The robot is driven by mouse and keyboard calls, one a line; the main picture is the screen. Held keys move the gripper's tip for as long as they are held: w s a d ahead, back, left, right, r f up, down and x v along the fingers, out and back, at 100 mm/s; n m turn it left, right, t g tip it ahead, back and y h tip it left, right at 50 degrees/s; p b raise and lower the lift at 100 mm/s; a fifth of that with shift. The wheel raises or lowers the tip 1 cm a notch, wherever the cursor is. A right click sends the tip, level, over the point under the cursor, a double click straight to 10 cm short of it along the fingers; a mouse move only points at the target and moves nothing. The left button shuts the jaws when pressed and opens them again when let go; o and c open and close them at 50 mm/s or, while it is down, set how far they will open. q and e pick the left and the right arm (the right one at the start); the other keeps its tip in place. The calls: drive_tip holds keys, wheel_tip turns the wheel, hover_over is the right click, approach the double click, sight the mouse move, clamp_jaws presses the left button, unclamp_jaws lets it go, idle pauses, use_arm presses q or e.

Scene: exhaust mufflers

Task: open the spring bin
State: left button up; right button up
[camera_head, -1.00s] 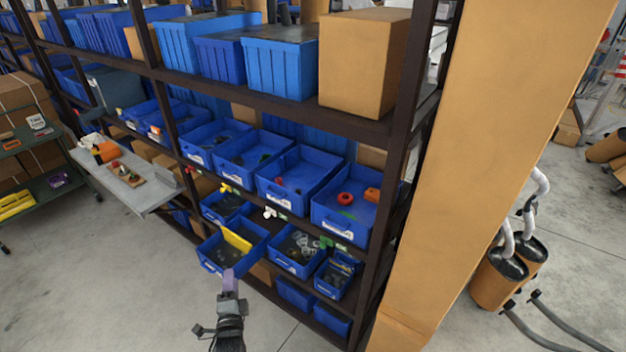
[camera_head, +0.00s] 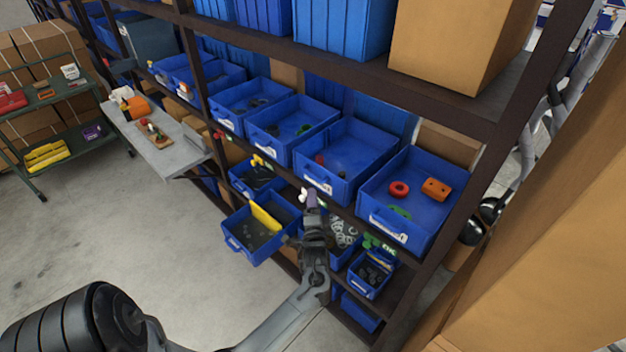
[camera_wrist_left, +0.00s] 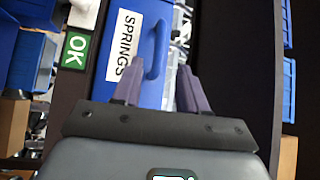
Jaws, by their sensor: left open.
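The spring bin (camera_wrist_left: 150,92) is a blue bin with a white SPRINGS label (camera_wrist_left: 125,48) and a blue handle (camera_wrist_left: 157,50) on its front. In the head view the bin (camera_head: 342,261) sits in the lower shelf row, with grey coils inside. My left arm hides much of its front. My left gripper (camera_head: 311,197) is open and in front of this bin. In the left wrist view its two purple fingers (camera_wrist_left: 160,82) point at the bin front, with the handle just ahead of and between the tips. My right gripper is not in view.
A bin with a yellow divider (camera_head: 262,219) sticks out of the shelf to the left. A smaller bin (camera_head: 371,273) stands to the right. A green OK sign (camera_wrist_left: 76,50) is on the shelf edge above the spring bin. Larger blue bins fill the row above.

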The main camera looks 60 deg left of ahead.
use_arm(q)
drive_tip(key=x, duration=0.8)
drive_tip(key=shift+w+a, duration=0.15)
drive_tip(key=shift+a, duration=0.2)
clamp_jaws()
